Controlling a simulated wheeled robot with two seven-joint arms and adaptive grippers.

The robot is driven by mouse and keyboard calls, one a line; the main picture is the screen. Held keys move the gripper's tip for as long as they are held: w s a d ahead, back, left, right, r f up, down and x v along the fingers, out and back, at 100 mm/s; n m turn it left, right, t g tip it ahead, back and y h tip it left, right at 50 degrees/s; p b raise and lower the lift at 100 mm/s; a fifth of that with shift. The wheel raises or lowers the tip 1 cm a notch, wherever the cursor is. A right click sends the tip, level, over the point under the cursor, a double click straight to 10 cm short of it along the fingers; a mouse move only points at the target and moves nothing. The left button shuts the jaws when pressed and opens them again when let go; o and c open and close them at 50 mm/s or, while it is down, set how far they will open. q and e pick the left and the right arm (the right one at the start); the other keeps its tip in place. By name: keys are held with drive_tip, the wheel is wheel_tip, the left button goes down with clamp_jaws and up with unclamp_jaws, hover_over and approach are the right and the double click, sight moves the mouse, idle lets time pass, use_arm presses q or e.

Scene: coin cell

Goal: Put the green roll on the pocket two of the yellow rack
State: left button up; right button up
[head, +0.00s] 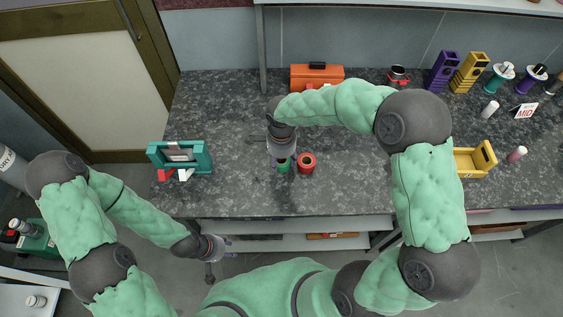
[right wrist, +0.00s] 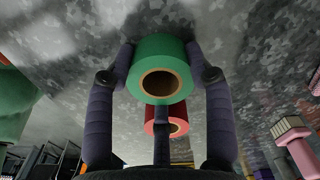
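The green roll (head: 283,165) is a short cylinder with a brown hollow core. It is on or just above the dark speckled counter, directly left of a red roll (head: 306,161). My right gripper (head: 281,152) reaches down over it. In the right wrist view the green roll (right wrist: 162,55) sits between the fingers, which lean in against its sides. Any gap under the roll is hidden. The yellow rack (head: 467,72) is a stepped block at the back right, beside a purple one; its separate pockets are too small to tell. My left gripper (head: 218,248) is open and empty, off the counter's front edge.
A purple rack (head: 441,70) stands left of the yellow one. An orange toolbox (head: 316,76) and a dark red-topped can (head: 397,76) stand at the back. A yellow bin (head: 475,160) is at the right, a teal frame (head: 180,157) at the left. The counter's (head: 230,110) left middle is clear.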

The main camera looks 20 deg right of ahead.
drive_tip(key=shift+c, duration=0.7)
